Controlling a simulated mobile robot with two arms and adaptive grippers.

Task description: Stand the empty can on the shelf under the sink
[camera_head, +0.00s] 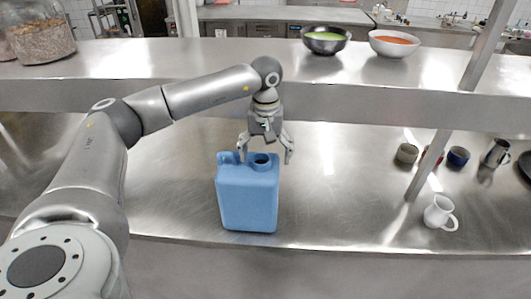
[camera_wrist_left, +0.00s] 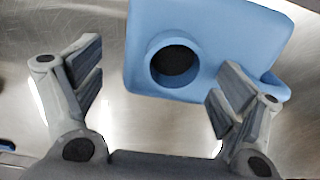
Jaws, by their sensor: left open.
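The blue can (camera_head: 248,200), a jerrycan with a round dark opening on top, stands upright on the steel counter. My left gripper (camera_head: 265,158) points down at the top of the can, its fingers spread and empty. In the left wrist view the can (camera_wrist_left: 215,35) with its opening lies beyond and partly between the spread fingers of my left gripper (camera_wrist_left: 162,85). The right finger overlaps the can's handle side in that picture; I cannot tell whether it touches. My right gripper is not in view. I cannot make out a sink or a shelf under one.
A raised steel shelf (camera_head: 180,62) runs across behind the can, with a green-filled bowl (camera_head: 326,40), an orange-filled bowl (camera_head: 394,43) and a glass jar (camera_head: 42,35).

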